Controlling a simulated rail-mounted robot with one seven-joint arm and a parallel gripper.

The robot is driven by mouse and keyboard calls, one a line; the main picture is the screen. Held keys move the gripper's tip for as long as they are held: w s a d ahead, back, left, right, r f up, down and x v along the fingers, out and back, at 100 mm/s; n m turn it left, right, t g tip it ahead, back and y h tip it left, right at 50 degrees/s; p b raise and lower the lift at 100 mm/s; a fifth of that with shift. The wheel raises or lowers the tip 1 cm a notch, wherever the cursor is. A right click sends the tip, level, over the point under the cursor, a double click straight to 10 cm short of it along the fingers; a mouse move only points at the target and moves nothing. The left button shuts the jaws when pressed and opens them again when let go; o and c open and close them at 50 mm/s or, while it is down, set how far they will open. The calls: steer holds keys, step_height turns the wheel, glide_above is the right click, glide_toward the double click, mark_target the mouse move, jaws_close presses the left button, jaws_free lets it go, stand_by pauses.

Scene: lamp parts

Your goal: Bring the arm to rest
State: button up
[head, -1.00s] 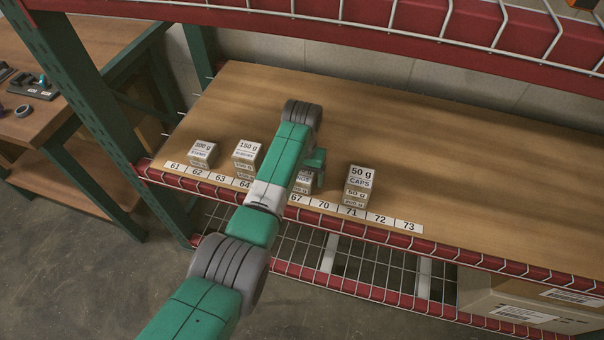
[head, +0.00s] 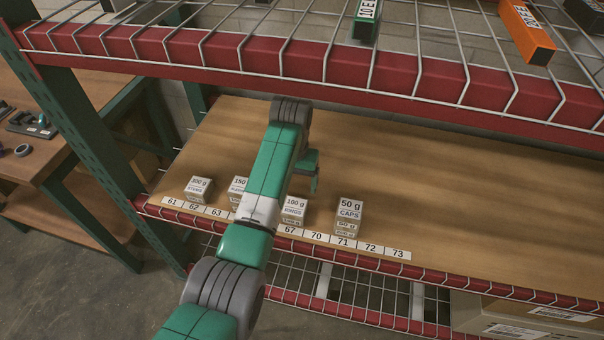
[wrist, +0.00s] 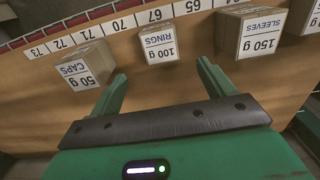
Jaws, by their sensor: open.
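My arm reaches over the wooden shelf (head: 450,210), and my gripper (head: 313,180) hangs above and behind the 100 g RINGS box (head: 293,209). In the wrist view my gripper (wrist: 161,78) has its two green fingers spread wide, with nothing between them. The RINGS box (wrist: 160,43) stands beyond the fingertips, apart from them. The 50 g CAPS box (head: 349,213) stands to the right of it in the head view. The 150 g SLEEVES box (head: 238,187) is partly hidden by my arm. A 300 g box (head: 198,187) stands at the left.
A strip of number labels (head: 343,243) runs along the shelf's front edge. A red beam (head: 350,88) and wire upper shelf pass above, holding an orange item (head: 527,32). The shelf's right side is clear. A workbench (head: 50,140) is at the left.

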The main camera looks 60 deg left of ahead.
stand_by(0.3)
steer(key=w+d+r+m+t+y, duration=0.2)
steer(key=w+d+r+t, duration=0.2)
steer(key=w+d, duration=0.55)
steer(key=w+d+r+m+t+y, duration=0.1)
steer(key=w+d+r+m+t, duration=0.3)
steer(key=w+d, duration=0.55)
steer(key=s+d+r+m+t+h, duration=0.1)
steer(key=s+d+r+t, duration=0.15)
steer(key=d+r, duration=0.55)
steer(key=s+d+r+m+t+h, duration=0.1)
steer(key=s+d+r+t, duration=0.3)
steer(key=d, duration=0.7)
steer(key=d+r+m+t+h, duration=0.1)
steer(key=d+r+m+t, duration=0.1)
steer(key=d+r, duration=0.65)
steer(key=s+d+r+t+p, duration=0.15)
steer(key=s+r+t, duration=0.35)
steer(key=r, duration=0.8)
steer(key=s+d+r+t+p, duration=0.1)
steer(key=s+r+t+p, duration=0.25)
steer(key=s+r, duration=0.6)
steer(key=w+r+p, duration=0.1)
steer(key=r+p, duration=1.7)
steer(key=r, duration=0.1)
steer(key=w+r+p, duration=0.2)
steer(key=r+p, duration=1.6)
steer(key=r, duration=0.2)
steer(key=shift+w+a, duration=0.25)
steer(key=shift+a, duration=0.2)
